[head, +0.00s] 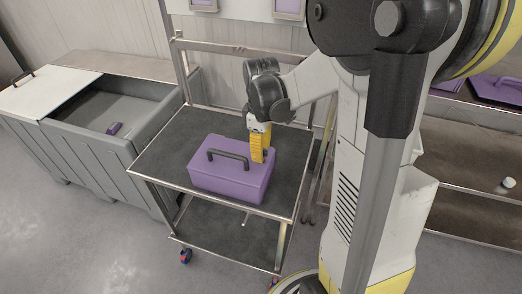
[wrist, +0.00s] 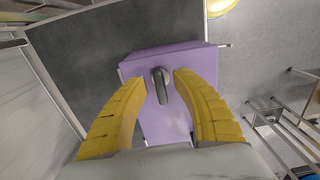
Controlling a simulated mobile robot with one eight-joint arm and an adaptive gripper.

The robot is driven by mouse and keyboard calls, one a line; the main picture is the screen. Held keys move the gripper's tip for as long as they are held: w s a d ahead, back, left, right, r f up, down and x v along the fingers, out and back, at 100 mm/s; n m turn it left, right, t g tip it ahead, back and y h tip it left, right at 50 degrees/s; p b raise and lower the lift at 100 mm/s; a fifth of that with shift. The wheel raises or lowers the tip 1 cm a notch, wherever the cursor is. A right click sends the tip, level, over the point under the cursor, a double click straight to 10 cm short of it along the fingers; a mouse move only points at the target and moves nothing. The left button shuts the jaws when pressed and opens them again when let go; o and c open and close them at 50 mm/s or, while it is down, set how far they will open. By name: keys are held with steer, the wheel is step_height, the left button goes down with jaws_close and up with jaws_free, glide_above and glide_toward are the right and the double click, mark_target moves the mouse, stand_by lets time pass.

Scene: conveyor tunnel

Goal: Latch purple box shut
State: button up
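The purple box (head: 231,182) stands on the top shelf of a metal cart, with a dark handle (head: 228,157) on its lid. The lid looks lowered onto the box; I cannot make out the latch. My gripper (head: 258,150) is above the right part of the box, pointing down. In the wrist view my gripper (wrist: 162,80) has its two yellow fingers spread apart, one on each side of the dark handle (wrist: 161,86), over the purple box (wrist: 166,120). The fingers do not appear closed on it. The gripper hides part of the box's right end.
The cart (head: 158,165) has dark shelf room left of the box. A grey bin (head: 92,160), partly covered, holds a small purple item (head: 114,128) on the left. A shelf rack at right holds another purple box (head: 498,88) and a small white object (head: 508,183).

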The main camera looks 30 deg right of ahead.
jaws_close()
steer(key=m, duration=0.4)
steer(key=shift+a+m, duration=0.1)
steer(key=shift+m, duration=0.3)
steer(key=m, duration=0.4)
steer(key=shift+a, duration=0.15)
steer(key=m, duration=0.5)
steer(key=shift+a+m, duration=0.15)
steer(key=shift+m, duration=1.95)
